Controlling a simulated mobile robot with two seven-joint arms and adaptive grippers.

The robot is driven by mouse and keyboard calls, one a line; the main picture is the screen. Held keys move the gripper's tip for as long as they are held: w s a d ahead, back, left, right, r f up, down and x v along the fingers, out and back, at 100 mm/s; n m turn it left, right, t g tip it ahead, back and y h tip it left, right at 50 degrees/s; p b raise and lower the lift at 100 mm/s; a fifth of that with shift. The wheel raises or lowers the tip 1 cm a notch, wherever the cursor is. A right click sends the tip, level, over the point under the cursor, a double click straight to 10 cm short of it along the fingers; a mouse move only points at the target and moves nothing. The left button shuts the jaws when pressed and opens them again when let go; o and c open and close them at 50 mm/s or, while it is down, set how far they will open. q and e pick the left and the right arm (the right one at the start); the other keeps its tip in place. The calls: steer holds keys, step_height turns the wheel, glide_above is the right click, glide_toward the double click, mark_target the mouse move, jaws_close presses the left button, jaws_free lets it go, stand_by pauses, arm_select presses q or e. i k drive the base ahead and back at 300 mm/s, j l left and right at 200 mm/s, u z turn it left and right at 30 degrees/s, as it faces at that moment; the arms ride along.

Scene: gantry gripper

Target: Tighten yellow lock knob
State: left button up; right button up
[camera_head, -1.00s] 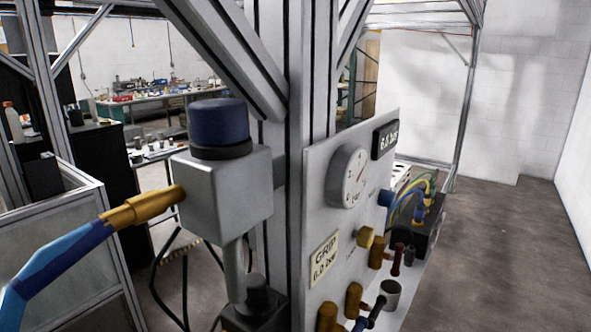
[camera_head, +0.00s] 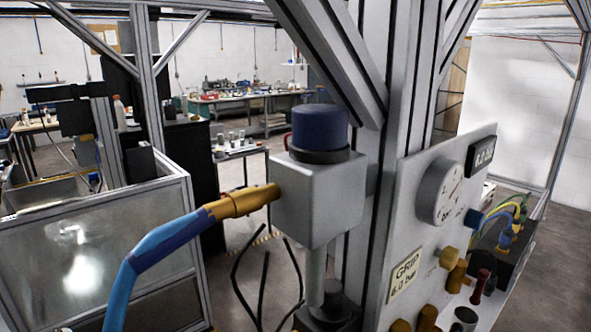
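A small yellow knob (camera_head: 449,258) sticks out of the pale upright panel (camera_head: 408,238), at the right of the head view. It is just right of the label reading GRIP 6.0 bar (camera_head: 404,276). A brass-brown fitting sits close below it. Whether the knob is tight or loose cannot be told. Neither of my grippers is in view.
A round gauge (camera_head: 440,195) and a display (camera_head: 481,154) are on the panel. A grey regulator block (camera_head: 318,198) with a dark blue knob (camera_head: 319,127) stands left of it, joined to a blue hose (camera_head: 150,250). A metal post (camera_head: 400,120) rises behind.

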mark_target(449, 257)
steer(key=l+z, duration=0.15)
steer(key=l, duration=1.25)
steer(key=k, duration=0.05)
